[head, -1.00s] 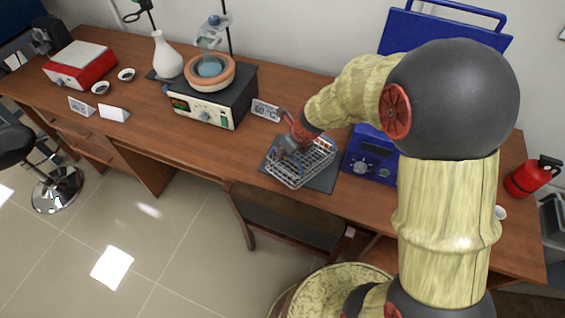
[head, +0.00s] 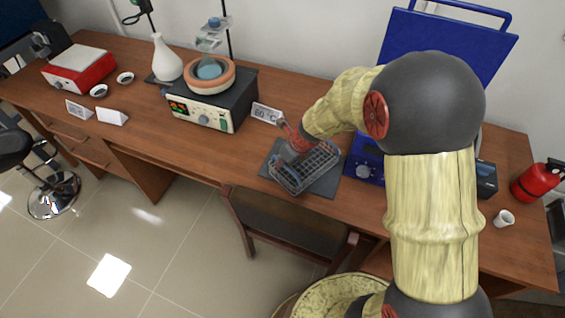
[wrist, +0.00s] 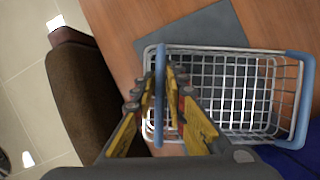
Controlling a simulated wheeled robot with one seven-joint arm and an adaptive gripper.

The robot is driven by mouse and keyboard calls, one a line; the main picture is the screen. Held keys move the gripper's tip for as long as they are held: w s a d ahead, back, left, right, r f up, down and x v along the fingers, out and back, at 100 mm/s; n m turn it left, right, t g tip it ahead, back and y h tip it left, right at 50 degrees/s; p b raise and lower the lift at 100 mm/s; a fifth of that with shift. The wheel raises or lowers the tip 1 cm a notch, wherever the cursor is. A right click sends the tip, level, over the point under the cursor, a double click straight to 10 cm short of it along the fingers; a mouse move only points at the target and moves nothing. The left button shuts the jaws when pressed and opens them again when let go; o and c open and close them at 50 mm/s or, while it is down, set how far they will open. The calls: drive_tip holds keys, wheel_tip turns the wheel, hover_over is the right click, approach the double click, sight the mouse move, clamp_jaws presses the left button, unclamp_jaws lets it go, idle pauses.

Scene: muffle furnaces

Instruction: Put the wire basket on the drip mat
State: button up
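The wire basket (head: 318,163), a silvery grid with blue handles, is over the dark grey drip mat (head: 327,187) on the bench. In the wrist view the basket (wrist: 228,90) looks level, and bare mat (wrist: 200,42) shows beyond its long side. I cannot tell whether the basket touches the mat or hangs just above it. My gripper (head: 290,152) is at the basket's left end. In the wrist view its yellow-padded fingers (wrist: 161,85) stand on both sides of the near blue handle and appear shut on it. My fingers hide part of that end.
A blue device (head: 365,172) stands close right of the mat. A hot plate (head: 203,112) with a bowl and a "60 °C" sign (head: 266,113) stand to the left and behind. A chair (head: 285,220) is at the bench front. Bare wood lies left of the mat.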

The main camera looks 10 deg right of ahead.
drive_tip(key=shift+o, duration=1.3)
drive_tip(key=shift+r, duration=0.1)
drive_tip(key=s+d+r+n+p, duration=0.1)
drive_tip(key=s+r+n+p, duration=0.1)
drive_tip(key=s+r+n, duration=0.45)
drive_tip(key=s+d+r+n+p, duration=0.1)
drive_tip(key=s+r+n+p, duration=0.15)
drive_tip(key=r, duration=0.75)
drive_tip(key=s+r+n+p, duration=0.1)
drive_tip(key=s+r+n, duration=0.35)
drive_tip(key=r, duration=0.35)
drive_tip(key=s+d+r+n+t+h, duration=0.1)
drive_tip(key=s+d+r+n, duration=0.3)
drive_tip(key=s+n, duration=0.9)
wheel_tip(320, 180, up, 3)
drive_tip(key=n+h, duration=0.1)
drive_tip(key=n, duration=0.2)
drive_tip(key=shift+r+t+h, duration=0.15)
drive_tip(key=shift+t+h, duration=0.25)
drive_tip(key=shift+d, duration=0.15)
